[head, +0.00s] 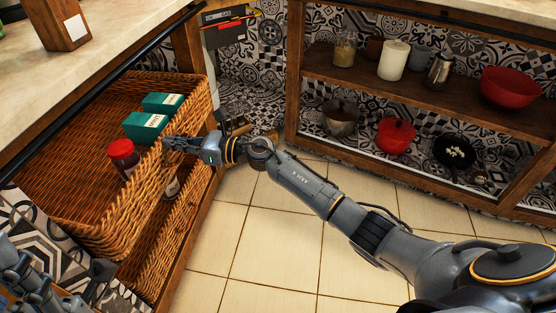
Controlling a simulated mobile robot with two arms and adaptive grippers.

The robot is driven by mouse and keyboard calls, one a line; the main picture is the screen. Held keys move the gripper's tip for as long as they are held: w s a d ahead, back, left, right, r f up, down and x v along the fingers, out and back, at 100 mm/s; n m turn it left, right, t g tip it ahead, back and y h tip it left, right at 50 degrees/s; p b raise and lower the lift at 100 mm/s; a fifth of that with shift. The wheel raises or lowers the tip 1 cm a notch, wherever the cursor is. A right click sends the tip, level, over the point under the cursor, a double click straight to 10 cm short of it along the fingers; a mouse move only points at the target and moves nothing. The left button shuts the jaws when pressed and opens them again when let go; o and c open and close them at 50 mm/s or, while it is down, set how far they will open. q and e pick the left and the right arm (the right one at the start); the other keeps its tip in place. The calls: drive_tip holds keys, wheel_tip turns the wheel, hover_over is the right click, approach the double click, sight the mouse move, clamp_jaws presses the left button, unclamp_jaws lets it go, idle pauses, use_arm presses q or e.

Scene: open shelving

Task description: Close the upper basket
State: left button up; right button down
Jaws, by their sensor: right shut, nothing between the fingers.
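The upper basket (70,190) is brown wicker and sticks out from under the counter at the left, so its inside is open to view. It holds two teal boxes (146,127) and a jar with a red lid (123,155). My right gripper (170,144) is shut and empty at the basket's front rim, near the boxes. I cannot tell whether it touches the rim. My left gripper (28,280) shows only in part at the bottom left corner, and its fingers are unclear.
A lower basket (165,248) with a bottle (172,186) sits below. The counter (110,30) overhangs the upper basket's back. Open shelves (330,75) with pots and bowls stand at the right. The tiled floor (255,235) between is clear.

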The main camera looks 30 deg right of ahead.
drive_tip(key=b+x, duration=0.2)
drive_tip(key=x, duration=0.4)
drive_tip(key=shift+w+a, duration=0.25)
drive_tip(key=shift+a, duration=0.05)
drive_tip(key=shift+r, duration=0.2)
drive_tip(key=shift+r, duration=0.1)
